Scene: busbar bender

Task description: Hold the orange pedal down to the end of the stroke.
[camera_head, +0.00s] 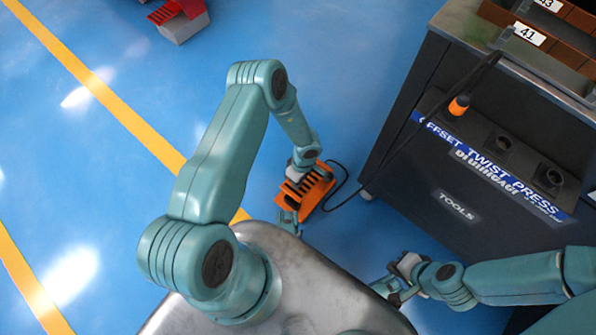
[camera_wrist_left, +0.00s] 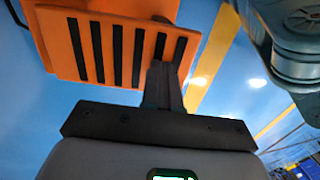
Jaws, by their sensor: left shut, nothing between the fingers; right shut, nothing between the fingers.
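The orange pedal (camera_head: 319,187) with black ribs sits on the blue floor in the middle of the head view, left of the press cabinet. It fills the upper left of the left wrist view (camera_wrist_left: 108,50). My left gripper (camera_wrist_left: 163,85) is shut and empty, its fingertips over the ribbed plate near its right end. The fingers overlap the plate there; I cannot tell how firmly they press or how far the plate is down. My right gripper (camera_head: 390,288) is shut and empty, low at the right, away from the pedal.
The dark press cabinet (camera_head: 400,190) stands at the right, with a black cable (camera_head: 346,190) running between it and the pedal. A red-and-grey object (camera_head: 182,22) is at the top left. The floor at the left is clear.

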